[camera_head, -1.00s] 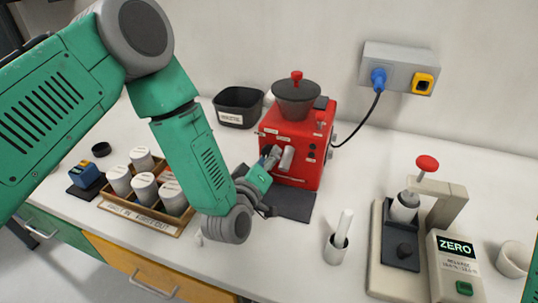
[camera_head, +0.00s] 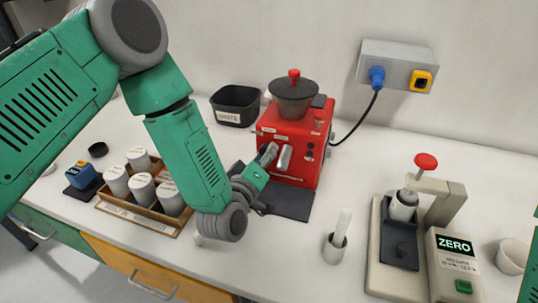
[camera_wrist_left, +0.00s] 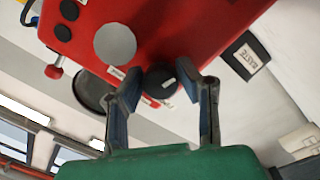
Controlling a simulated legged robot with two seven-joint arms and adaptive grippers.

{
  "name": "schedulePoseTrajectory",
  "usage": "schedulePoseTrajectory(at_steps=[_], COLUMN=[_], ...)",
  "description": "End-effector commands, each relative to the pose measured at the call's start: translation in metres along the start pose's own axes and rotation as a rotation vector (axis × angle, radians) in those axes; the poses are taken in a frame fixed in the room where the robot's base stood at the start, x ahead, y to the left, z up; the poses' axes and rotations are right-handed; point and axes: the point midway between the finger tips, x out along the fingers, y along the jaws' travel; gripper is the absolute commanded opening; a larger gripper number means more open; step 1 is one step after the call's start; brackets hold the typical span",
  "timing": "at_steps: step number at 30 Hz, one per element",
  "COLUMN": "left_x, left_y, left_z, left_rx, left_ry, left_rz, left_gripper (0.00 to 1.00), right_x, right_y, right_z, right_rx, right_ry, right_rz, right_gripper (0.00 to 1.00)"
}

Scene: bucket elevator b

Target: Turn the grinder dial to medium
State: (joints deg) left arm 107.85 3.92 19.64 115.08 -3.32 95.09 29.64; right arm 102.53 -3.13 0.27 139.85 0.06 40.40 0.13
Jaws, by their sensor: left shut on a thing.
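The red grinder (camera_head: 292,135) stands at the back middle of the counter with a dark hopper on top. Its dial is a black round knob (camera_wrist_left: 160,84) with a light mark on the red front. My left gripper (camera_head: 268,153) is at the grinder's front, left of the pale spout (camera_head: 285,157). In the left wrist view its two fingers (camera_wrist_left: 163,78) sit on either side of the dial, shut on it. The head view hides the dial behind the fingers. The small labels around it are too blurred to read. My right gripper is not in view.
A black waste bin (camera_head: 238,104) stands left of the grinder and a dark mat (camera_head: 288,203) lies in front. A tray of canisters (camera_head: 132,214) is at left. A cup with a white-handled tool (camera_head: 336,249), a press (camera_head: 399,250) and a scale display (camera_head: 455,246) are at right.

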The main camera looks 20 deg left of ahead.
Motion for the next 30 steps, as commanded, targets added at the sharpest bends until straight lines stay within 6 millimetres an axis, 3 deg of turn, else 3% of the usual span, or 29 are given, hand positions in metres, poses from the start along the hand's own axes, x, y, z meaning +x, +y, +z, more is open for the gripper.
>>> schedulePoseTrajectory(at_steps=[14, 15, 16, 26, 30], left_x=[0.002, 0.002, 0.002, 0.0, -0.013], left_y=[0.0, 0.0, 0.0, 0.001, 0.0], left_z=[-0.006, -0.006, -0.005, 0.0, 0.001], left_rx=[0.003, 0.003, 0.003, 0.003, 0.003], left_ry=[0.018, 0.017, 0.016, 0.006, 0.002], left_rz=[0.001, 0.001, 0.001, -0.002, -0.004], left_gripper=[0.0, 0.43, 0.49, 0.49, 0.49], right_x=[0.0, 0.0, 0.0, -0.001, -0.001], right_y=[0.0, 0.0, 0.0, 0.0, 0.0], right_z=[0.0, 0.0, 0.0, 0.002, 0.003], right_rx=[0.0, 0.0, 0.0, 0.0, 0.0], right_ry=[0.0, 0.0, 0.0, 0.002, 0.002], right_rz=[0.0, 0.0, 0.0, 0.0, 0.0], right_gripper=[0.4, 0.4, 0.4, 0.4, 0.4])
